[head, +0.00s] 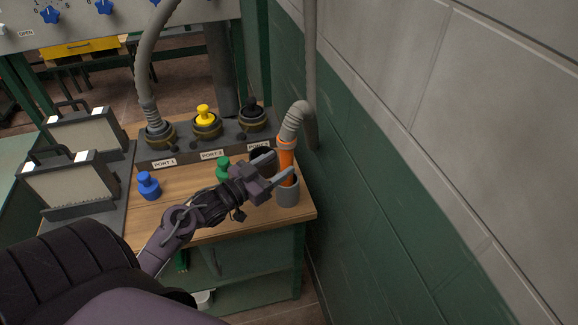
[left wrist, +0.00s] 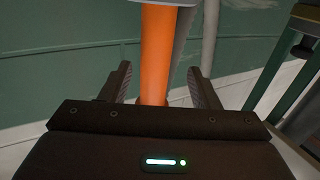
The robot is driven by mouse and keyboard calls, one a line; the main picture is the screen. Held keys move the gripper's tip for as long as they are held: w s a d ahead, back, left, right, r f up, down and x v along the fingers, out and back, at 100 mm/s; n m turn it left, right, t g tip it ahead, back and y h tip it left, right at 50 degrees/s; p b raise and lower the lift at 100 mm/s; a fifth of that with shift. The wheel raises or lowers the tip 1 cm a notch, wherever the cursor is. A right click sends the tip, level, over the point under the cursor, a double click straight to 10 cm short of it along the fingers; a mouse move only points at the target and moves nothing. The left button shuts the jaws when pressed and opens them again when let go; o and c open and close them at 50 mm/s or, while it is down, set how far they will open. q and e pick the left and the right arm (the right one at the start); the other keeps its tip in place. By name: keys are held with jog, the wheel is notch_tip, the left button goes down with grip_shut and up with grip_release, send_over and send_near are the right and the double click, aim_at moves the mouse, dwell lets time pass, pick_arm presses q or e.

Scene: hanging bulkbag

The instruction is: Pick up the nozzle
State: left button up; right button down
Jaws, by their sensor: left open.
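The nozzle (head: 287,158) is an orange tube with a grey ribbed hose on its upper end. It stands upright in a grey cup-like holder (head: 288,194) at the right end of the wooden bench. My left gripper (head: 282,166) is at the nozzle, with its fingers open on either side of it. In the left wrist view the orange nozzle (left wrist: 156,55) stands between the two open fingers (left wrist: 160,88), with a gap visible on each side. The gripper hides part of the nozzle in the head view. My right gripper is not in view.
A port block (head: 205,149) with a hose, a yellow plug and a black plug stands behind. A blue plug (head: 148,185) and a green plug (head: 223,167) stand on the bench (head: 245,228). The wall (head: 370,190) is close on the right. Two panels (head: 70,183) stand left.

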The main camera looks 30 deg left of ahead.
aim_at(282, 165)
pick_arm(q)
jog(key=x, duration=0.1)
jog(key=p+x, duration=0.1)
jog(key=x, duration=0.2)
jog(key=shift+w+d+f+p, duration=0.1)
jog(key=shift+w+d+p, duration=0.2)
jog(key=shift+d+p, duration=0.1)
jog(key=shift+w+f, duration=0.15)
jog(key=shift+w, duration=0.15)
jog(key=c, duration=1.1)
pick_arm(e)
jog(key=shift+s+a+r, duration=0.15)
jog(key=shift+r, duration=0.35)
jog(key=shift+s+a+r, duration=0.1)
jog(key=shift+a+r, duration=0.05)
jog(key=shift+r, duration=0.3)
